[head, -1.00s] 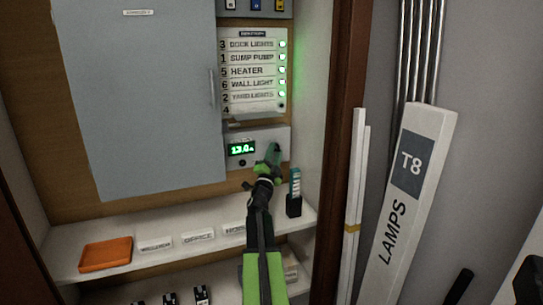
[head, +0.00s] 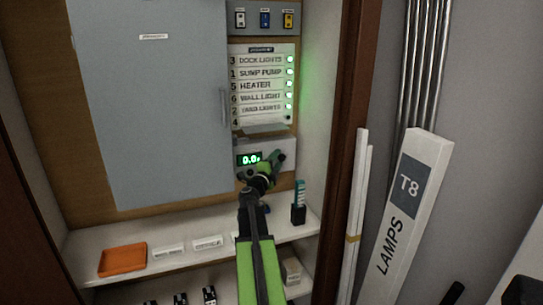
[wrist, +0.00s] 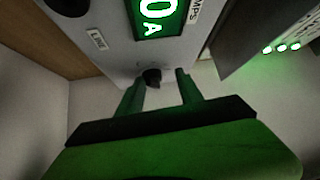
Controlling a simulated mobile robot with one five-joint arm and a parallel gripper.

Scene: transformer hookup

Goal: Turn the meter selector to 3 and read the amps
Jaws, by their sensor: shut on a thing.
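The meter (head: 284,143) is a light grey box under the circuit list. Its green display (head: 249,159) appears to read 0.0 A; in the wrist view only "0 A" shows on the display (wrist: 158,14). The dark selector knob (wrist: 152,76) is right of the display in the head view and sits between my fingers in the wrist view. My gripper (head: 268,165) is shut on the knob; in the wrist view its two fingers (wrist: 161,88) flank it. Selector position numbers cannot be read. A dark round part (wrist: 68,5) sits by the "LINE" label.
The circuit list (head: 262,85) with several green lights is above the meter. A grey cabinet door (head: 150,100) is at left. Below are a shelf with an orange tray (head: 122,259) and a black holder (head: 298,214). A lamps box (head: 405,200) leans at right.

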